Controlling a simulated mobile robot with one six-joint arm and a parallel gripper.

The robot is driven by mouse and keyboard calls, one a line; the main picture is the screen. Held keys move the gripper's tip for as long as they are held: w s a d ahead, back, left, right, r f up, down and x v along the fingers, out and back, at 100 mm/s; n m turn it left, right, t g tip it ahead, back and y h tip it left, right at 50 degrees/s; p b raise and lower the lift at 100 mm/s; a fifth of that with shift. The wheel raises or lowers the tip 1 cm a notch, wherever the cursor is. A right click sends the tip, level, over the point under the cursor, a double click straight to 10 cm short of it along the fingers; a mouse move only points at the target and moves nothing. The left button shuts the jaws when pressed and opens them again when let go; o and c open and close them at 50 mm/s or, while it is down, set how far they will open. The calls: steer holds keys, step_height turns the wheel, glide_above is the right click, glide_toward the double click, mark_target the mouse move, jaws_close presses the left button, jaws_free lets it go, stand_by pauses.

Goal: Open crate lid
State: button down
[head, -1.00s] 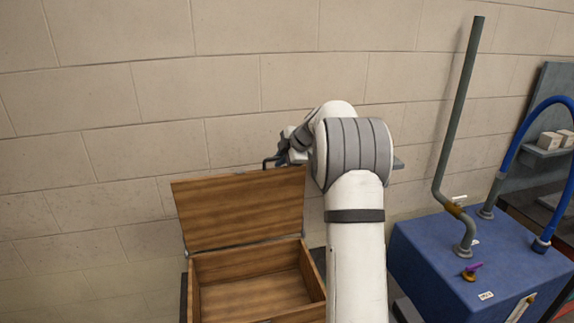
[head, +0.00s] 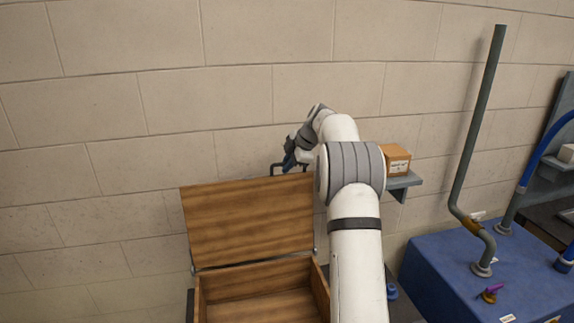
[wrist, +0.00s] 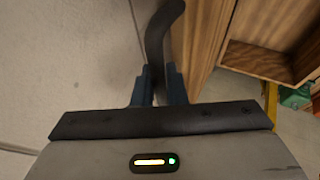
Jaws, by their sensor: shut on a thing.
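The wooden crate (head: 206,300) stands at the bottom of the head view, its front cut off by the picture edge. Its lid (head: 247,222) is raised and stands nearly upright at the back; the lid also shows in the wrist view (wrist: 196,38). A dark bent handle (head: 277,167) is at the lid's top edge, and it shows in the wrist view (wrist: 157,40) as a curved bar. My gripper (head: 289,161) is at the lid's top edge; in the wrist view its blue fingers (wrist: 158,85) are shut on the handle. The crate's inside looks empty where visible.
A block wall is close behind the lid. A cardboard box (head: 395,159) sits on a small shelf (head: 404,182) right of my arm. A blue cabinet (head: 440,265) with a tall grey pipe (head: 478,120) stands at the right. A blue hose rises at the far right.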

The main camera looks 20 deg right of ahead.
steer(key=c, duration=1.5)
jaws_free()
steer(key=shift+s+f, duration=0.1)
steer(key=shift+f, duration=0.2)
steer(key=shift+c, duration=0.2)
steer(key=shift+o, duration=0.3)
steer(key=shift+s, duration=0.1)
steer(key=b+v, duration=0.1)
steer(key=v, duration=0.7)
steer(key=shift+r, duration=0.35)
